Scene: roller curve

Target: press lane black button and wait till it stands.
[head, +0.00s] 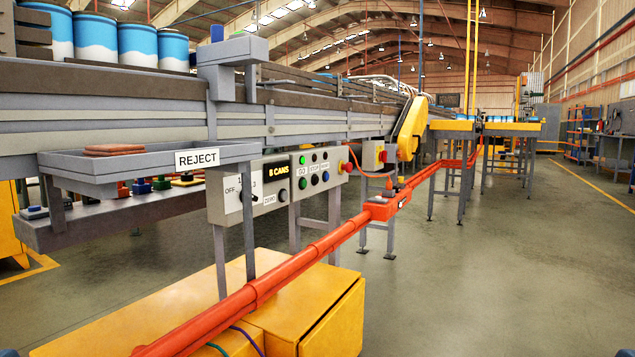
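A grey control panel (270,207) hangs under the conveyor lane, left of centre. Another black button or knob (283,195) is near the "ZERO" label. A selector dial (245,195) with an "OFF" mark is at the left; its setting is too small to tell. The conveyor lane (150,120) carries blue-and-white cans (138,47) at upper left; one frame cannot show whether it is moving.
A red rail (300,255) runs diagonally in front of the panel, with a red box (385,207) on it. A yellow cabinet (250,315) stands below. A "REJECT" tray (145,165) juts out at left. The floor at right is clear.

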